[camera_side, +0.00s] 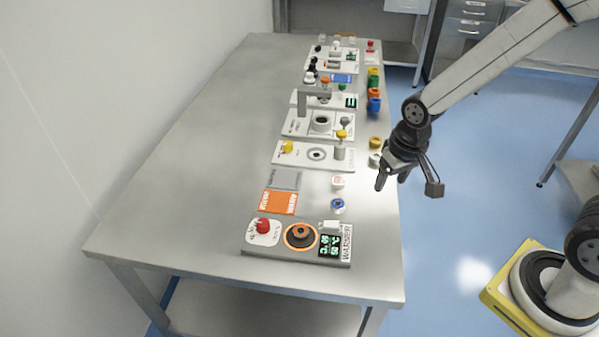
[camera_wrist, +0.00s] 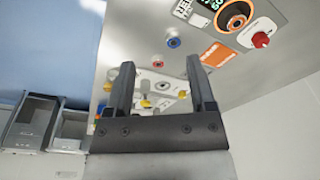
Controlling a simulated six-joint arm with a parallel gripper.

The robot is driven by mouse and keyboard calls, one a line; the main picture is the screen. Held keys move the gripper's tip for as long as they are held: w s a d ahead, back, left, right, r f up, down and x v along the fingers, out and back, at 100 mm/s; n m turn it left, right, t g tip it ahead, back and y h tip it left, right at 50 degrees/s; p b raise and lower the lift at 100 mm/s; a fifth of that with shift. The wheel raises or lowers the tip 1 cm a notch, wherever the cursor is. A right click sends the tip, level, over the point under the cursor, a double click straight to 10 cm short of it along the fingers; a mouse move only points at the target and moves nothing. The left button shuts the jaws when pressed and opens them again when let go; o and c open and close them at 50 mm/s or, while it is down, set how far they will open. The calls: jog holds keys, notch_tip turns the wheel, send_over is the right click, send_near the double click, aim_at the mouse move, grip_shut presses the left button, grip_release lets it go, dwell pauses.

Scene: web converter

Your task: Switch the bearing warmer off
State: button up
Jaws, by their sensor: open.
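The bearing warmer (camera_side: 282,257) is a grey panel lettered WARMER at the near end of the table. It carries a red knob (camera_side: 263,226) on a white plate at left, an orange-ringed dark seat (camera_side: 300,236), and a lit green display (camera_side: 329,245) at right. A small white block (camera_side: 331,224) sits above the display. In the wrist view the warmer (camera_wrist: 285,12) is at the upper right, with its red knob (camera_wrist: 260,39) and orange ring (camera_wrist: 235,16). My gripper (camera_side: 391,181) is open and empty, off the table's right edge, apart from the warmer. Its fingers (camera_wrist: 160,65) frame the wrist view.
An orange card (camera_side: 278,203) and grey card (camera_side: 285,179) lie behind the warmer. A blue ring (camera_side: 338,205) and white-and-red piece (camera_side: 338,182) sit near the right edge. More panels with knobs line the table (camera_side: 190,150) farther back. The table's left side is clear.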

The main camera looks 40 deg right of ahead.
jog(key=w+a+f+m+g, duration=0.1)
jog(key=w+a+f+m, duration=0.25)
jog(key=w, duration=0.25)
jog(key=m+g+h, duration=0.1)
jog(key=m+g, duration=0.1)
jog(key=m, duration=0.1)
send_near(331, 224)
jog(key=shift+a+f+m, duration=0.15)
jog(key=shift+f+m, duration=0.1)
jog(key=shift+s+d+f, duration=0.15)
jog(key=shift+f, duration=1.1)
jog(key=shift+s+d+f, duration=0.15)
jog(key=shift+s+f, duration=0.05)
jog(key=shift+f, duration=1.1)
jog(key=shift+s+d+f, duration=0.15)
jog(key=shift+d+f, duration=0.05)
jog(key=shift+f, duration=1.05)
